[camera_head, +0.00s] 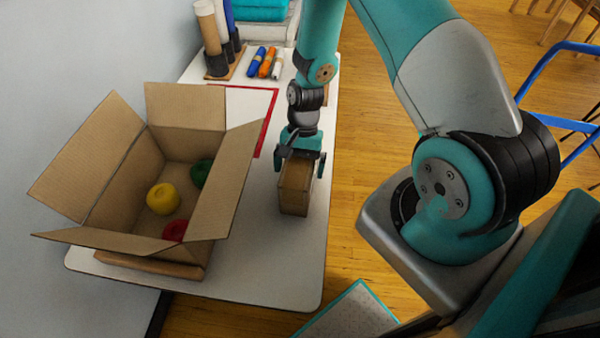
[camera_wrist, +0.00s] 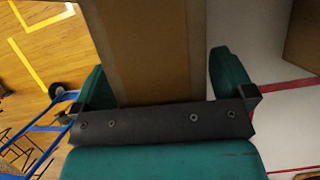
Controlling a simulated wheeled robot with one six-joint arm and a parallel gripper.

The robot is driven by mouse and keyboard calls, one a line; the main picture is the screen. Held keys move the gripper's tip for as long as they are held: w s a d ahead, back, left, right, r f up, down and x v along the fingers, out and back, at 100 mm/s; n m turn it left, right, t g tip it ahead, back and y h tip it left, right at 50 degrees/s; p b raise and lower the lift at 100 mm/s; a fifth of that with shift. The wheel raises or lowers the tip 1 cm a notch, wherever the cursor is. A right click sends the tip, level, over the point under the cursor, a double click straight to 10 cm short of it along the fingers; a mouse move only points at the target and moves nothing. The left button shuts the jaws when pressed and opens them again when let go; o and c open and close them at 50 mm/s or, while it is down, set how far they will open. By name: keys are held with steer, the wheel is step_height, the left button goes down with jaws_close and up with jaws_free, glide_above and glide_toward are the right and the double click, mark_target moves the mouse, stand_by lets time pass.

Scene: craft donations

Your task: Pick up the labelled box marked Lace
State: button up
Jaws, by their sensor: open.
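A small brown box (camera_head: 295,188) stands on the white table near its right edge. No label can be read on the faces in view, so I cannot tell whether it is marked Lace. My gripper (camera_head: 301,163) is over the box, pointing down, with its fingers apart on either side of it. In the wrist view the box (camera_wrist: 150,50) fills the space between the two teal fingers of my gripper (camera_wrist: 165,85). A gap shows beside the right finger; contact on the left side is unclear.
An open cardboard box (camera_head: 118,242) with yellow, green and red balls stands left on the white table (camera_head: 262,285). Behind are a red-bordered sheet (camera_head: 245,105), coloured rolls (camera_head: 265,62), upright tubes (camera_head: 208,30) and teal cloth (camera_head: 262,10). A blue-framed cart (camera_head: 545,70) is at right.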

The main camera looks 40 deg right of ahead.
steer(key=shift+f, duration=0.15)
steer(key=c, duration=1.1)
steer(key=shift+c, duration=0.2)
